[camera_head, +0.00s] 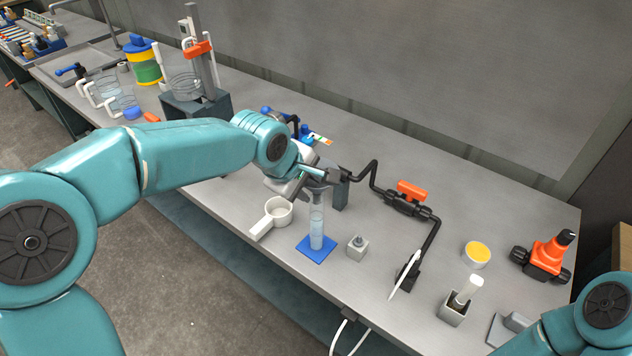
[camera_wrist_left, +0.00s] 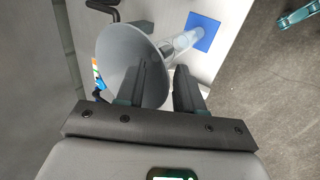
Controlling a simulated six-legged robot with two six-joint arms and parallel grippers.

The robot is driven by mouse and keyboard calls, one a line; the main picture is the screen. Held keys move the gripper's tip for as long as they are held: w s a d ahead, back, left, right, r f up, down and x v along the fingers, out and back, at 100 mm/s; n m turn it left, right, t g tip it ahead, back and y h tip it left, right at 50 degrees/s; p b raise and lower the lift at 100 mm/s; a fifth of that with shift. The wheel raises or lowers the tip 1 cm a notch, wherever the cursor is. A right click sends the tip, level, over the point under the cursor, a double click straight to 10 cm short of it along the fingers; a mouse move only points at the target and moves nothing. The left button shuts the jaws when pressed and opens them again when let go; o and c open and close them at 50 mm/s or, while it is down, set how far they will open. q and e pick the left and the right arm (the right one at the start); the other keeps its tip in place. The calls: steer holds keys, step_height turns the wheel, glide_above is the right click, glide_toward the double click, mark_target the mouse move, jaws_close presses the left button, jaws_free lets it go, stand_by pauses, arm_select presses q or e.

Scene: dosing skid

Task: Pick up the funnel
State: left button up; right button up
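The funnel (camera_wrist_left: 118,62) is a grey cone, seen from above in the left wrist view. It sits at the mouth of a clear measuring cylinder (camera_head: 316,222), which stands upright on a blue square base (camera_head: 316,249). In the head view my left gripper (camera_head: 318,178) is at the cylinder's top and largely hides the funnel. In the wrist view its two dark fingers (camera_wrist_left: 166,80) are apart. One finger overlaps the cone and the other is beside its rim, so the funnel's edge shows between them. I cannot tell whether they touch it. My right gripper is out of view.
A white handled cup (camera_head: 277,213) stands left of the cylinder and a small grey block (camera_head: 357,247) right of it. A black pipe with an orange-handled valve (camera_head: 410,198) runs behind to the right. A yellow-filled dish (camera_head: 477,254) is further right. The bench's front edge is close.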

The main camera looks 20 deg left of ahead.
arm_select(q)
jaws_close()
